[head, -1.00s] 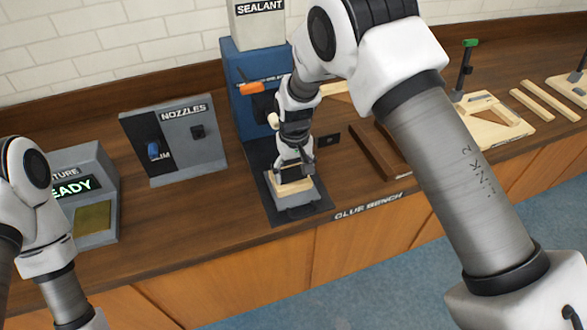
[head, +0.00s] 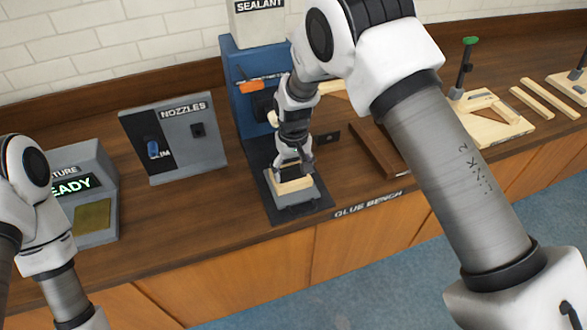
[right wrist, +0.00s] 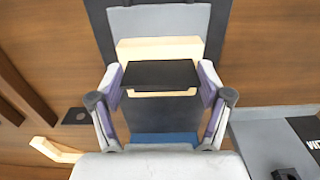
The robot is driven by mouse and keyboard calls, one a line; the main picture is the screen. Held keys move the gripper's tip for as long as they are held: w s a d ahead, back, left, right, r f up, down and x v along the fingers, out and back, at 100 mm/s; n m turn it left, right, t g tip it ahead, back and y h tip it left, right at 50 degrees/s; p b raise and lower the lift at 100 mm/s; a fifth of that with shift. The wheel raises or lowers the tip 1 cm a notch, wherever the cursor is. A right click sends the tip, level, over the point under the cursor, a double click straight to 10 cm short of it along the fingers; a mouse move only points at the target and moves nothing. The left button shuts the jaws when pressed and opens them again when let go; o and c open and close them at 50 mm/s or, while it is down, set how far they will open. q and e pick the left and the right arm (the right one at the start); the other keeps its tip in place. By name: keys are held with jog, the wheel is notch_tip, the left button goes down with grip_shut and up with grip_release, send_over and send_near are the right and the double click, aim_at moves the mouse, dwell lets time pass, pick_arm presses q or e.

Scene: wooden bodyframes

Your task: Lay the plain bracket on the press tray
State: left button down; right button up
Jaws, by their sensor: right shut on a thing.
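The wooden piece (head: 293,187) sits on the grey press tray (head: 298,198) in the head view. The gripper partly hides the bracket there. My left arm shows at the left edge, its gripper out of view.
The blue press (head: 232,75) stands behind the tray. A nozzles panel (head: 197,146) and a grey fixture box (head: 95,170) with a green display are to the left. A dark wooden tray (head: 375,150) and pale wooden strips (head: 547,100) lie to the right.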

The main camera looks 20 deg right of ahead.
jog(key=o, duration=1.3)
jog(key=shift+r, duration=0.1)
notch_tip(320, 180, up, 12)
